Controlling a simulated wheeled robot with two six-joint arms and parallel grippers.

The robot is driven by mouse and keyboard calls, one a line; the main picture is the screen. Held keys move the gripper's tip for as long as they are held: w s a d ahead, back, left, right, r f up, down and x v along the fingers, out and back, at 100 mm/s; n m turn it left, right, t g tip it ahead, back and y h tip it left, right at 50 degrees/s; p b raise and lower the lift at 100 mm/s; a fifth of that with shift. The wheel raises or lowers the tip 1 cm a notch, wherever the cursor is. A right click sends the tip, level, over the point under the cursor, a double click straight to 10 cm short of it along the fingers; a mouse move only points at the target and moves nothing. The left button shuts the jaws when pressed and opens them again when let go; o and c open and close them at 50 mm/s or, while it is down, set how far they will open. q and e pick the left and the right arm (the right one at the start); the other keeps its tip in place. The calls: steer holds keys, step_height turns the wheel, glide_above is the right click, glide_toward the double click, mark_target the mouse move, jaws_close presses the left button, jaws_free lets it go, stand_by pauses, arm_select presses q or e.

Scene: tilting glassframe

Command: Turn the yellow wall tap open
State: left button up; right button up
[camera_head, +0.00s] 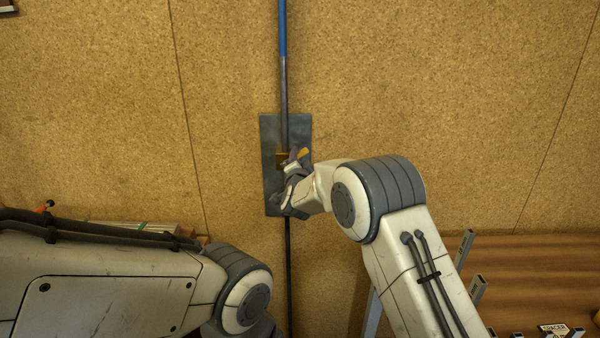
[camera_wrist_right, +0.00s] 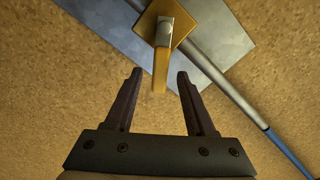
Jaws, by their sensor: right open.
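The yellow wall tap (camera_head: 303,153) sits on a grey metal plate (camera_head: 271,135) on the wall, partly hidden by my right gripper in the head view. In the right wrist view the tap's handle (camera_wrist_right: 161,68) hangs from a square yellow body and points toward my gripper. My right gripper (camera_head: 296,160) is at the tap. In the wrist view its fingers (camera_wrist_right: 159,76) are open, with the handle's end between the fingertips in the picture. I cannot tell how deep the handle lies, and no finger visibly touches it. My left gripper is out of view.
A pipe (camera_head: 284,85), blue at the top and dark below, runs vertically across the plate. The wall around it is bare board. A wooden bench (camera_head: 540,265) with metal pieces is at the lower right. My left arm fills the lower left.

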steer(key=s+b, duration=0.2)
steer(key=s, duration=0.5)
steer(key=shift+s, duration=0.15)
steer(key=shift+f, duration=0.1)
steer(key=c, duration=0.7)
steer(key=shift+d+f+m, duration=0.2)
steer(key=shift+d+m, duration=0.1)
steer(key=shift+m, duration=0.2)
jaws_close()
steer(key=s+d+f+m+t+y+b, duration=0.1)
steer(key=d+f+m+t+y, duration=0.35)
steer(key=m, duration=1.05)
steer(key=w+a+r+g+h+p, duration=0.1)
steer(key=w+a+r+g+p, duration=0.1)
steer(key=w+p, duration=0.3)
steer(key=shift+w+a+r+h+p, duration=0.4)
steer(key=shift+w+a, duration=0.15)
steer(key=shift+w, duration=1.45)
